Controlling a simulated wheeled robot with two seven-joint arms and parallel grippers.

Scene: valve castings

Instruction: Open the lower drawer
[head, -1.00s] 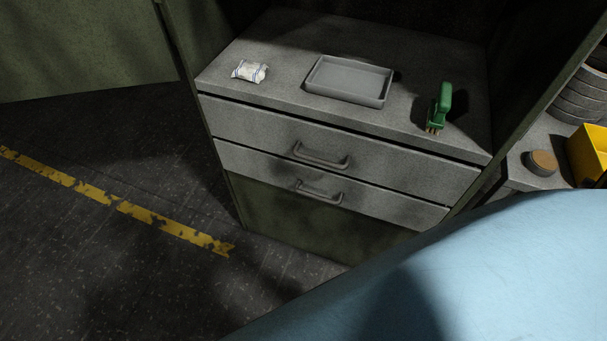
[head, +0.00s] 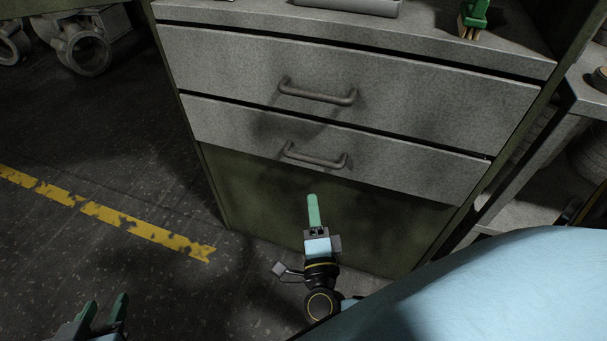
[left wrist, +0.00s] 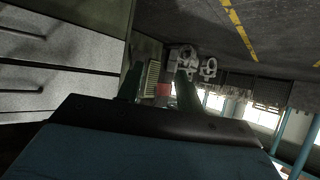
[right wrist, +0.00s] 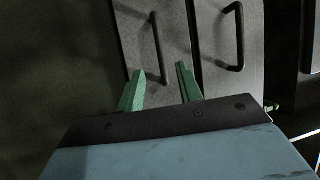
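The lower drawer (head: 400,155) has a grey front with a dark bar handle (head: 315,158); it looks shut, below the upper drawer (head: 430,95). My right gripper (head: 313,198) is below and in front of the lower handle, apart from it. In the right wrist view its green fingers (right wrist: 160,88) are spread and empty, with the lower handle (right wrist: 157,48) beyond their tips. My left gripper (head: 105,310) is at the bottom left, over the floor and away from the cabinet. Its fingers are apart and empty, also in the left wrist view (left wrist: 158,88).
The upper drawer's handle (head: 317,92) is close above the lower one. A grey tray (head: 350,5) and a green object (head: 474,15) are on the cabinet top. A shelf (head: 585,95) stands to the right. Open floor with a yellow line (head: 120,222) lies left.

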